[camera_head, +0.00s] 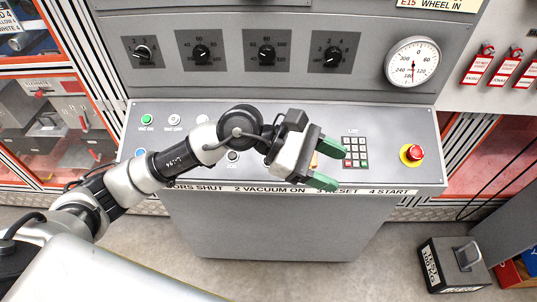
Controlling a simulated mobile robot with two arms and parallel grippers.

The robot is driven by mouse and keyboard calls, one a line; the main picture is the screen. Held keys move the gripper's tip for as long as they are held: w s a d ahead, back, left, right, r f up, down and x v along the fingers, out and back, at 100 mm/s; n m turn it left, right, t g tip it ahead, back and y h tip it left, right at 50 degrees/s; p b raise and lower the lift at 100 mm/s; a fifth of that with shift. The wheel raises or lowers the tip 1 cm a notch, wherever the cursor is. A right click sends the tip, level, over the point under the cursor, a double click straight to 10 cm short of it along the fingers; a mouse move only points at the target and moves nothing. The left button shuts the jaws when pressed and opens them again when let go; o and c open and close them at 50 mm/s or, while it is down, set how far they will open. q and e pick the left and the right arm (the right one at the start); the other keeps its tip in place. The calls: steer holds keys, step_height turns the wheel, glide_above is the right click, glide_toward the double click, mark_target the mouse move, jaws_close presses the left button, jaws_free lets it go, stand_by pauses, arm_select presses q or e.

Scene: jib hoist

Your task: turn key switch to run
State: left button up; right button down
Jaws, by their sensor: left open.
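My left gripper (329,166) is open over the sloped control console (405,135), its green-tipped fingers pointing right. The fingers are apart, and a small yellow-orange patch (314,160) shows in the gap; I cannot tell what it is. I cannot make out the key switch for sure; the gripper and wrist cover the middle of the console. A small dark round control (233,156) shows just below my left forearm. My right gripper is not in view.
A keypad (356,152) sits just right of the fingers, and a red emergency stop button (412,154) further right. A green button (146,119) and a white one (174,119) are at upper left. Dials and a gauge (413,62) are above. A test weight (455,264) stands on the floor.

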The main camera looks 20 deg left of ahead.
arm_select(q)
steer(key=w+a+f+m+t+y, duration=0.1)
steer(key=w+a+f+m+y, duration=0.1)
steer(key=w+a+y, duration=0.35)
steer(key=w+a+f+m+t+y, duration=0.1)
steer(key=w+a+f+m+y, duration=0.1)
steer(key=a+y, duration=0.7)
steer(key=shift+h, duration=0.85)
steer(key=p+x, duration=0.1)
steer(key=x, duration=0.2)
steer(key=a+p+x, duration=0.1)
steer(key=x, duration=0.2)
steer(key=p+x, duration=0.1)
steer(key=x, duration=0.3)
steer(key=shift+w+a+f, duration=0.1)
steer(key=shift+w+a, duration=0.1)
steer(key=shift+w+f, duration=0.1)
steer(key=shift+f, duration=0.3)
steer(key=shift+c, duration=0.4)
